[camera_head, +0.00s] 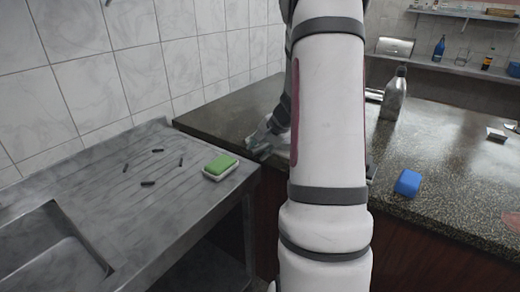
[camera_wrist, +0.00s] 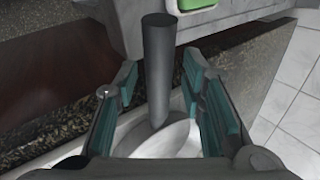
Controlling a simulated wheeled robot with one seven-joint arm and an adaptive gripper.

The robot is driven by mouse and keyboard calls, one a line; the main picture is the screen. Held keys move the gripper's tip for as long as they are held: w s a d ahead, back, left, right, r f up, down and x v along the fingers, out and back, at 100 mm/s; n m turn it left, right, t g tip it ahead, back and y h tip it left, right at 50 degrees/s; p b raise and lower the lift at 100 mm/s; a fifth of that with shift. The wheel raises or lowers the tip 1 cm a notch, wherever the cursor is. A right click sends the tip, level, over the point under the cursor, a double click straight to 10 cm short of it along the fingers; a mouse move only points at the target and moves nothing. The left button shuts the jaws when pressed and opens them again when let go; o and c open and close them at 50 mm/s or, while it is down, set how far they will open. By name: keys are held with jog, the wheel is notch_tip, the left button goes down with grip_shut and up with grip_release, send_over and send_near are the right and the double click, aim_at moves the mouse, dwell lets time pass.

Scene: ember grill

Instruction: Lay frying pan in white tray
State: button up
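In the wrist view, a dark grey cylindrical handle (camera_wrist: 158,65), which looks like the frying pan's, stands between my fingers. It runs down to a grey rounded part (camera_wrist: 165,140), likely the pan, partly hidden by my gripper. My gripper (camera_wrist: 161,75) is open, with teal finger pads on both sides of the handle and visible gaps beside it. A pale rim (camera_wrist: 65,153) below may be the white tray; I cannot tell for sure. In the head view my gripper (camera_head: 262,138) is low over the dark counter's near edge; my arm hides the pan and most of this area.
A green sponge on a white base (camera_head: 220,166) lies on the metal sink top (camera_head: 95,210), with several small dark bits. A blue block (camera_head: 408,182) and a grey bottle (camera_head: 393,95) stand on the dark counter (camera_head: 450,150) at right. A tiled wall closes the left.

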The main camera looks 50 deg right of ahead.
jog(key=v, duration=1.1)
jog(key=a+r+n+g+y, duration=0.1)
jog(key=a+r+n, duration=0.3)
jog(key=a, duration=0.7)
jog(key=a+r+n+y, duration=0.1)
jog(key=a+r+n, duration=0.25)
jog(key=a, duration=0.75)
jog(key=s+a+n+g+h, duration=0.1)
jog(key=s+a+n, duration=1)
jog(key=s+a, duration=0.4)
jog(key=shift+a+g+h+p, duration=0.3)
jog(key=shift+a+p, duration=0.15)
jog(key=shift+r, duration=0.15)
jog(key=shift+r+p, duration=0.3)
jog(key=shift+r, duration=0.1)
